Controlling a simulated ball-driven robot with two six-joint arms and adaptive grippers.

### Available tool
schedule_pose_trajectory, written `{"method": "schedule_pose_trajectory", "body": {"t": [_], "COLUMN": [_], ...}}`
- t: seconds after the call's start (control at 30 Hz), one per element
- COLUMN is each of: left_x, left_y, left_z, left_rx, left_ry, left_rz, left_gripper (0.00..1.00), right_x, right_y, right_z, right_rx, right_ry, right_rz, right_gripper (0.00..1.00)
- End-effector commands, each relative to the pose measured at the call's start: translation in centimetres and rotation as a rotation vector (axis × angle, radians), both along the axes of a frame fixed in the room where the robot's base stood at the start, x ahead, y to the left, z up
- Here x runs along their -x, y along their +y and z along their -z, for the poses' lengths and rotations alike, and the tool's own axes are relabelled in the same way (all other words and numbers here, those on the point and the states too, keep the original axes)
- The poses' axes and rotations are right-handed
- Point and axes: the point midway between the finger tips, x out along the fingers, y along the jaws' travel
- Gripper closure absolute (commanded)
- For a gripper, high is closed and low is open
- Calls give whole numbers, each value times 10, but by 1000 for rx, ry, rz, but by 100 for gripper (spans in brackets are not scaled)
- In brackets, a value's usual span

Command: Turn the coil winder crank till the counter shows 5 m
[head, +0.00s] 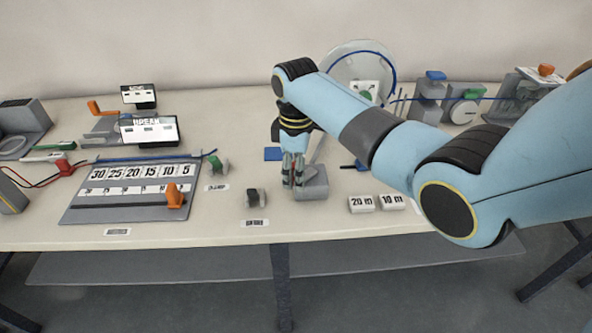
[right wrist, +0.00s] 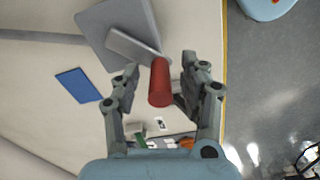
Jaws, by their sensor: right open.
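My right gripper (head: 293,178) points down at the table's middle, its fingers close to a grey block (head: 314,188). In the right wrist view its two fingers (right wrist: 160,85) are open, one on each side of a red crank handle (right wrist: 160,82). The fingers stand apart from the handle. A grey plate and arm piece (right wrist: 135,45) lie beyond the handle. A clear reel with blue wire (head: 392,62) stands at the back, partly behind my right arm. A small white display (head: 365,88) shows in front of it; its reading is too small to tell. My left gripper is out of view.
A grey board (head: 75,214) with number tiles lies on the left. White tiles marked 20 m (head: 361,203) and 10 m (head: 393,202) lie right of my gripper. A blue pad (head: 272,154) lies behind it. Grey devices (head: 428,102) stand at the back right. The front edge is mostly clear.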

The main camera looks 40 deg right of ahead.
Motion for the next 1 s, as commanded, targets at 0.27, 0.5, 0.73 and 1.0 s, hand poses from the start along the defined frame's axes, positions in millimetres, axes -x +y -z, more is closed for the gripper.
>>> {"method": "schedule_pose_trajectory", "body": {"t": [0.27, 0.5, 0.73, 1.0], "left_x": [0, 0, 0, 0], "left_y": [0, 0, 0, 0], "left_z": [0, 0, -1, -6], "left_rx": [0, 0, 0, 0], "left_ry": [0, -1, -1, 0], "left_rz": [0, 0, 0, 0], "left_gripper": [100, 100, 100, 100], "right_x": [0, 0, 0, -5], "right_y": [0, 0, 0, 1], "right_z": [0, 0, 0, -2], "right_rx": [0, -1, -1, -1], "right_ry": [0, -1, -1, 0], "right_rz": [0, 0, 5, 83], "right_gripper": [67, 98, 100, 100]}}
